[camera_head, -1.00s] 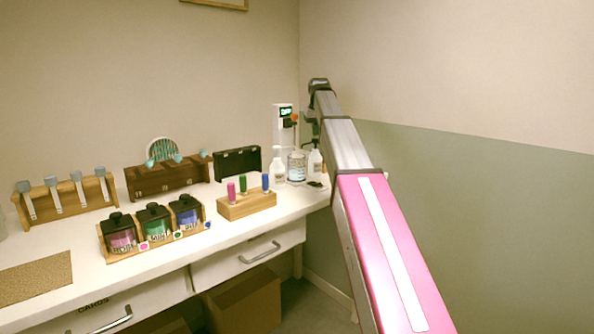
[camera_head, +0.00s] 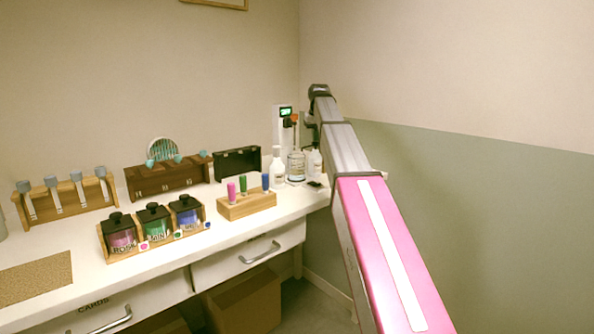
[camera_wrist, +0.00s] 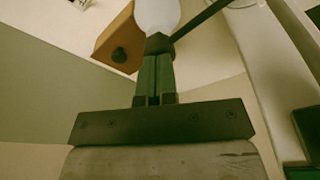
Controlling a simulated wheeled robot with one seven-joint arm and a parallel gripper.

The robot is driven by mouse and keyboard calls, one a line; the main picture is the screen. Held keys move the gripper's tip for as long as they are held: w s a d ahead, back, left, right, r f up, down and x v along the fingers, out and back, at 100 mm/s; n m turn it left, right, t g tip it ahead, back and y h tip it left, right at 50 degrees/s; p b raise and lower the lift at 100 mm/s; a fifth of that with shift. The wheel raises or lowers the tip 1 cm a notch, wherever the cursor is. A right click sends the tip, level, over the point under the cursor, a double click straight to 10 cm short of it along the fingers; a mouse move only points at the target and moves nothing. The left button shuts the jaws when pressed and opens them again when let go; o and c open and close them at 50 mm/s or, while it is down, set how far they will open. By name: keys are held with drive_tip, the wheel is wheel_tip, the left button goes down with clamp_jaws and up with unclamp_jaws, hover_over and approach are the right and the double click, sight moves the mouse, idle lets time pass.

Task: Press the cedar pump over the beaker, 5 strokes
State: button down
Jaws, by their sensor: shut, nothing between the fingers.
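In the head view, a white pump bottle (camera_head: 277,170) stands upright at the right end of the counter. A clear glass vessel (camera_head: 296,168), probably the beaker, stands just right of it. Another white bottle (camera_head: 315,162) is farther right, partly behind my arm. Their labels are too small to read, so I cannot tell which is cedar. My gripper (camera_wrist: 158,42) is shut and empty in the wrist view. Its tips are close to a white rounded bottle (camera_wrist: 157,14) with a dark rod beside it; contact cannot be told. In the head view the fingers are mostly hidden by the arm.
A white device (camera_head: 282,124) with a green display stands behind the bottles. A wooden block with coloured vials (camera_head: 246,204), a dark open case (camera_head: 237,163) and a rack of jars (camera_head: 154,227) stand to the left. The wall is close on the right.

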drive_tip(key=shift+r, duration=1.6)
drive_tip(key=shift+f, duration=0.3)
drive_tip(key=shift+f, duration=1.4)
drive_tip(key=shift+r, duration=1.7)
drive_tip(key=shift+f, duration=0.2)
